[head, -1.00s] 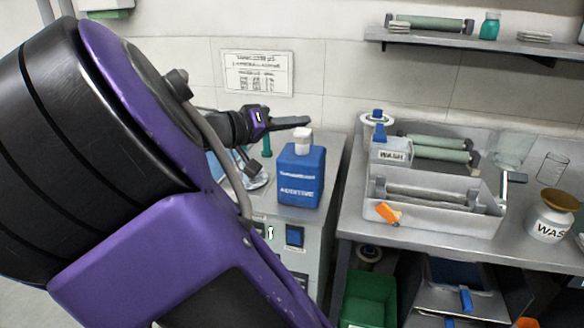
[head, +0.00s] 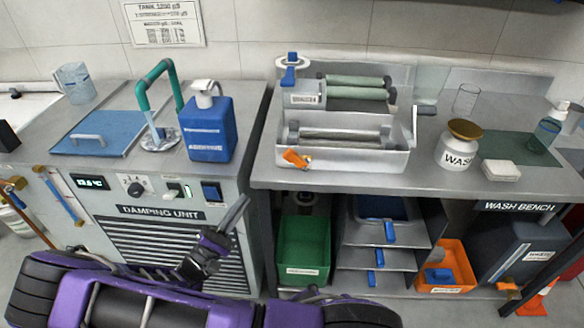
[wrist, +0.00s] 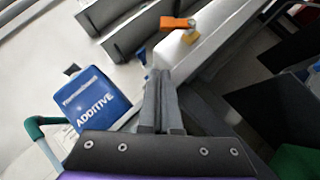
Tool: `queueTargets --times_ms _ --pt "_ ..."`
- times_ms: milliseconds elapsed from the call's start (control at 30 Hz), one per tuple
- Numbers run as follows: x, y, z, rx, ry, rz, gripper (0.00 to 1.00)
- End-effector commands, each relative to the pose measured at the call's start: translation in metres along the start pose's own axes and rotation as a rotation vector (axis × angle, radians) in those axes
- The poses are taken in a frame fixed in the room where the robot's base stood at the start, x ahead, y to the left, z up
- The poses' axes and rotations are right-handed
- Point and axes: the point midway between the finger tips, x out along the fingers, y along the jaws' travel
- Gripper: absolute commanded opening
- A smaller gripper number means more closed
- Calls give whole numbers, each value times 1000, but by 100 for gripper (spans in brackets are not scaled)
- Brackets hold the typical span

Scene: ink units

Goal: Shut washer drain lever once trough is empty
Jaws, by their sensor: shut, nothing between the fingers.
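The washer trough (head: 370,160) is a grey metal tray on the bench, with a roller (head: 345,135) lying across it. An orange lever (head: 296,158) sits at its front left corner and looks tilted. The lever also shows in the wrist view (wrist: 176,22), with a small brass-coloured part below it. I cannot tell whether liquid is in the trough. My gripper (head: 242,203) is shut and empty, in front of the damping unit, below and left of the lever and apart from it. In the wrist view its fingers (wrist: 160,75) lie together, pointing towards the trough.
A blue additive jug (head: 208,130) and a green bent pipe (head: 158,85) stand on the damping unit. A gap separates the unit from the wash bench. A wash jar (head: 459,148) stands right of the trough. Green (head: 303,250) and orange bins sit below.

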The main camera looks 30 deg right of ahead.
Motion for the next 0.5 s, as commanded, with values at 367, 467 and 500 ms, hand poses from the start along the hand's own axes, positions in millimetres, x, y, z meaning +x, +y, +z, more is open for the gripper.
queueTargets --times_ms 367,467,500 --pt "-10 -22 3 -86 4 38 0" --pt "-10 -22 3 -85 4 37 0" --pt "-10 -22 3 -85 4 37 0"
